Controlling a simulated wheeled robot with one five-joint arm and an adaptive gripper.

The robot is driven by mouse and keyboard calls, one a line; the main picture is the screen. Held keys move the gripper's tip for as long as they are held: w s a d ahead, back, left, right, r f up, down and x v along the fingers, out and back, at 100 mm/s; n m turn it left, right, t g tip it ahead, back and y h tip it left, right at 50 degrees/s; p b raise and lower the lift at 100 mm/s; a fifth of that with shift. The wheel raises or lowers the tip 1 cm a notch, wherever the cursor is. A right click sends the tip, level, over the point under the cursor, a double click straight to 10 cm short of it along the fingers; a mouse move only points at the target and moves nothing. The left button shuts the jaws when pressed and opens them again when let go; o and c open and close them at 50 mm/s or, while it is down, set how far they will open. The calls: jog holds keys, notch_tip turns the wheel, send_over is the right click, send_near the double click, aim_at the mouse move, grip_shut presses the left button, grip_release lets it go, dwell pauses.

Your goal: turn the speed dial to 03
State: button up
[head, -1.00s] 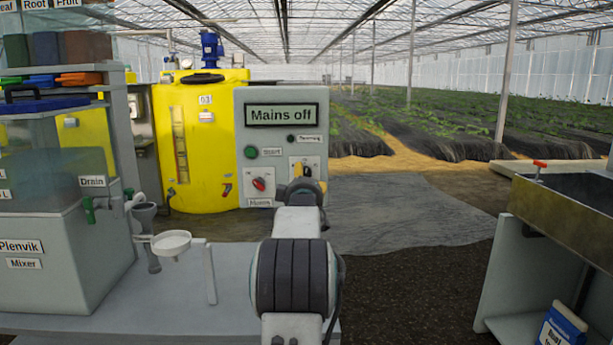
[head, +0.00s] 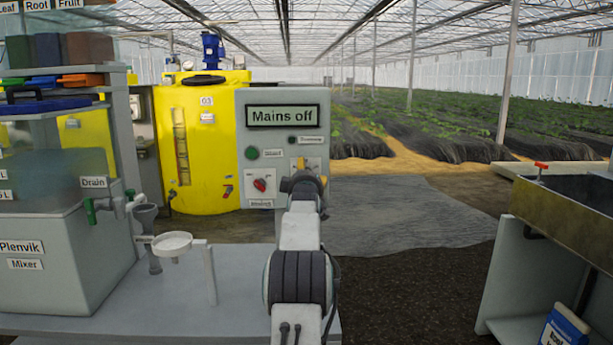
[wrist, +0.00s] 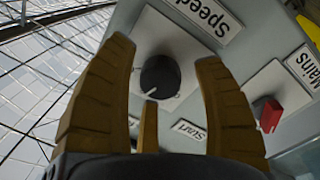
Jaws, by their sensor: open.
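The speed dial (wrist: 160,77) is a round black knob with a light pointer mark, on a pale plate beside the "Speed" label (wrist: 203,14) in the wrist view. No scale numbers can be read. My gripper (wrist: 166,52) is open, with its brown fingers on either side of the dial in the picture. Contact cannot be told. In the head view my gripper (head: 302,164) is at the lower right of the grey control panel (head: 249,107) and hides the dial. The display (head: 282,115) reads "Mains off".
A red mains switch (wrist: 270,114) is close to the right finger; it also shows in the head view (head: 260,184). A green start button (head: 251,153) is above it. A yellow tank (head: 225,145) stands behind the panel. A white dish (head: 172,242) is at left.

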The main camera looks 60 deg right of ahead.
jog(key=shift+d, duration=0.1)
jog(key=shift+c, duration=0.4)
jog(key=c, duration=1.1)
